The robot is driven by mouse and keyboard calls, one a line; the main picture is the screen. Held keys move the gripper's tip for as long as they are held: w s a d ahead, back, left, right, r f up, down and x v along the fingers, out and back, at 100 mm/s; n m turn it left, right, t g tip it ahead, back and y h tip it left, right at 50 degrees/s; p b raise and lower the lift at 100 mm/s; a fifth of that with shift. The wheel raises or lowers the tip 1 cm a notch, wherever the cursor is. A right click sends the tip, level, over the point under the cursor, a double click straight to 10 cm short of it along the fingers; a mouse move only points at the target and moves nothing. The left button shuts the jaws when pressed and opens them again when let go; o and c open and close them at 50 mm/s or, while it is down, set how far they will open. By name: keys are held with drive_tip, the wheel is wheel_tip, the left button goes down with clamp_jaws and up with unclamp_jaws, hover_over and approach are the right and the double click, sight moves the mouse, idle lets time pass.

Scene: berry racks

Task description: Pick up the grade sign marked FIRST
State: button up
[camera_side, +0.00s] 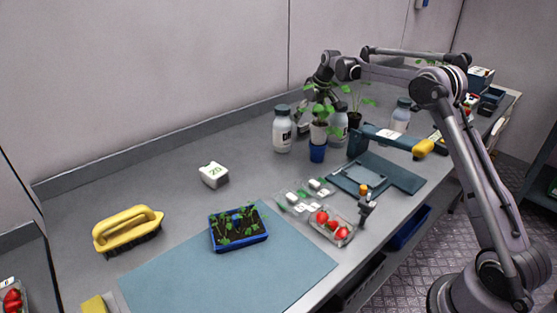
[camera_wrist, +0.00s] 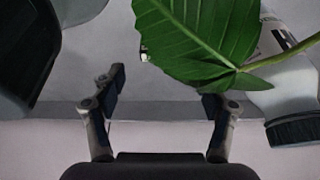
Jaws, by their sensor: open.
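No sign that I can read as FIRST shows in either view. My gripper (camera_side: 308,115) is at the back of the bench, among bottles and leafy seedlings. In the wrist view my gripper (camera_wrist: 163,88) is open, with nothing held between its two fingers. A large green leaf (camera_wrist: 195,35) covers much of the space ahead of the fingers. Behind the leaf's left edge a small dark and white patch shows, too hidden to identify.
A white bottle with a dark cap (camera_side: 283,131) stands left of my gripper; a blue cup (camera_side: 317,152) is in front. A white block (camera_side: 214,175), seedling tray (camera_side: 238,243), yellow brush (camera_side: 128,228) and strawberry punnet (camera_side: 345,238) lie nearer. The blue mat (camera_side: 290,258) has free room.

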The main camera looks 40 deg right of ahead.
sight(304, 125)
drive_tip(key=shift+s+x, duration=0.15)
drive_tip(key=shift+x, duration=1.3)
drive_tip(key=shift+s+x, duration=0.1)
drive_tip(key=shift+x, duration=1.3)
drive_tip(key=shift+f, duration=0.15)
drive_tip(key=shift+d, duration=0.1)
drive_tip(key=c, duration=1)
